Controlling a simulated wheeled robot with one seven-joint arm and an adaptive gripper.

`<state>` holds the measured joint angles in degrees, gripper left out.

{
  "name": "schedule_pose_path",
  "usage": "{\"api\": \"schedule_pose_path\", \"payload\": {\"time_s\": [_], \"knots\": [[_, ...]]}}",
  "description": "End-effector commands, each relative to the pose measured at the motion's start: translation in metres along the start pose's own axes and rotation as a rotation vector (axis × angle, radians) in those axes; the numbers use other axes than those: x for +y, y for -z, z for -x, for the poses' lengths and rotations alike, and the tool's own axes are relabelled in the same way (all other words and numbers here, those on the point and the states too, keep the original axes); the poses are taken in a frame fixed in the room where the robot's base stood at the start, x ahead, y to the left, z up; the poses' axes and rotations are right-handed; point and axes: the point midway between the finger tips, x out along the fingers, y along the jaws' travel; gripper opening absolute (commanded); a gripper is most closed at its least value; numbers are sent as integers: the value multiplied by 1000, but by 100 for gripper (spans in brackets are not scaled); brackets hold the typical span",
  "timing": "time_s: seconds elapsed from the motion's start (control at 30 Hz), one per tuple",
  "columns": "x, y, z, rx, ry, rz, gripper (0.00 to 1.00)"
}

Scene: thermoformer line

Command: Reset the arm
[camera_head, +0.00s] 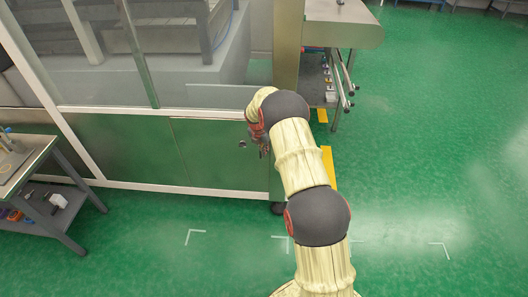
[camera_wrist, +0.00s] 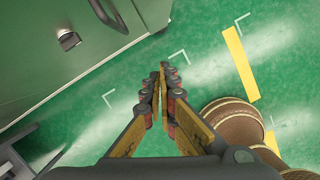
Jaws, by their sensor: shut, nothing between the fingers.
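My arm reaches forward from the bottom of the head view, in a cream sleeve with dark joints. My gripper (camera_head: 263,146) hangs at its far end, in front of the green cabinet panel of the machine (camera_head: 205,150), and is partly hidden by the arm. In the wrist view my gripper (camera_wrist: 160,92) points down at the green floor. Its fingers meet at the tips, with nothing between them.
A grey worktable (camera_head: 45,150) with a lower shelf stands at the left. A machine post (camera_head: 287,45) rises just beyond my arm. A cart (camera_head: 335,85) stands behind it. Green floor (camera_head: 440,150) with white corner marks is open at the right. A yellow floor strip (camera_wrist: 240,62) shows in the wrist view.

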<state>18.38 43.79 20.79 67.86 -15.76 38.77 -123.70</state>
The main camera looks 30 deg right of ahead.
Motion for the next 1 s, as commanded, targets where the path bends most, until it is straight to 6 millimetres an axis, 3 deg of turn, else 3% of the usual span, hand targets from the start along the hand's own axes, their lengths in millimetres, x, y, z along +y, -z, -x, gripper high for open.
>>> {"api": "schedule_pose_path", "payload": {"time_s": [0.37,0.53,0.7,0.77,0.87,1.0], "knots": [[0,0,0,0,0,-41,0],[-4,5,-1,13,15,-296,0],[-40,51,-16,75,118,-667,0],[-52,64,-8,85,152,-798,0],[-68,85,19,92,194,-1018,0],[-88,116,79,87,235,-1324,0]]}}
